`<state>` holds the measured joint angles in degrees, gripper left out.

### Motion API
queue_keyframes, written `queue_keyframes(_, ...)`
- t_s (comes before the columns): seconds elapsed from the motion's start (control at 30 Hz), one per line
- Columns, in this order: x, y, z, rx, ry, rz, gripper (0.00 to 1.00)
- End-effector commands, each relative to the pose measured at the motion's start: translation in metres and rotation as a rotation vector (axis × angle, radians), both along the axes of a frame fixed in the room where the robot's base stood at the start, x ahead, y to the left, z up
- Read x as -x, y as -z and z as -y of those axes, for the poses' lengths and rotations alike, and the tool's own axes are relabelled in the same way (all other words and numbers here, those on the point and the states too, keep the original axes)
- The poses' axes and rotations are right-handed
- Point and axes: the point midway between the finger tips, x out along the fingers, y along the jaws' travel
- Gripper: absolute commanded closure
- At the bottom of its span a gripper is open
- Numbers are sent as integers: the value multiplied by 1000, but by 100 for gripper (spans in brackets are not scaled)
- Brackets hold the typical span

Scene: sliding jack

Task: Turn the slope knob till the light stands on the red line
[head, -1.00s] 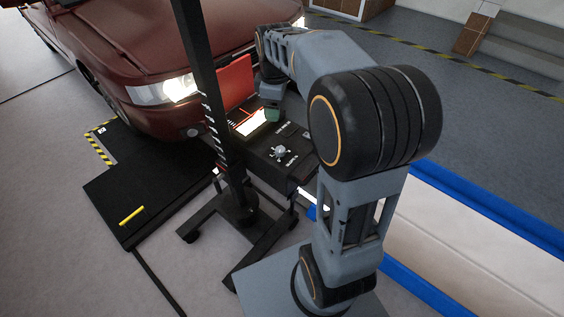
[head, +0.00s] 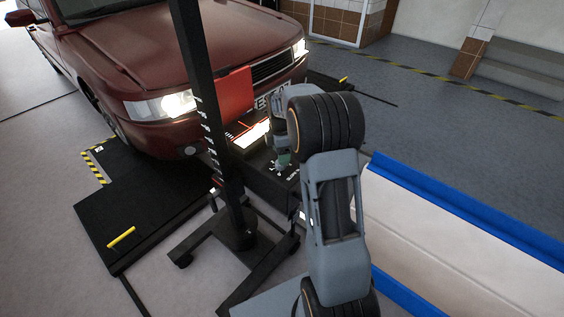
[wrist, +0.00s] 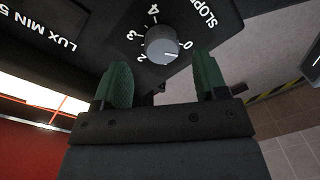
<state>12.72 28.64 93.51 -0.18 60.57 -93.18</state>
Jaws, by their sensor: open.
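The slope knob (wrist: 162,45) is a round grey dial with a white pointer mark, on a black panel with numbers around it and the word SLOPE beside it. My gripper (wrist: 157,82) is open, its two green fingertips apart and just short of the knob, which lies beyond the gap between them. In the head view my gripper (head: 284,160) is over the black tester box and partly covers the knob. The lit screen (head: 252,133) glows white with a red line at its upper edge; it shows only partly in the wrist view (wrist: 40,92).
A black upright post (head: 212,110) on a wheeled stand rises left of the box. The dark red car (head: 140,60) stands close behind, headlights lit. A red panel (head: 232,92) stands behind the screen. Blue-edged white bench (head: 470,240) lies right.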

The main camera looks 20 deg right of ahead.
Motion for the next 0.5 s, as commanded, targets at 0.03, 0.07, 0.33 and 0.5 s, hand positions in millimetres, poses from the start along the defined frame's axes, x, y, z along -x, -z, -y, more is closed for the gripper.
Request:
queue_keyframes(0.03,1,9,0,0,0,-3,34)
queue_keyframes(0.07,1,13,0,0,0,-2,34)
queue_keyframes(0.33,2,35,-1,0,0,-1,34)
queue_keyframes(0.5,2,38,-1,0,0,1,34)
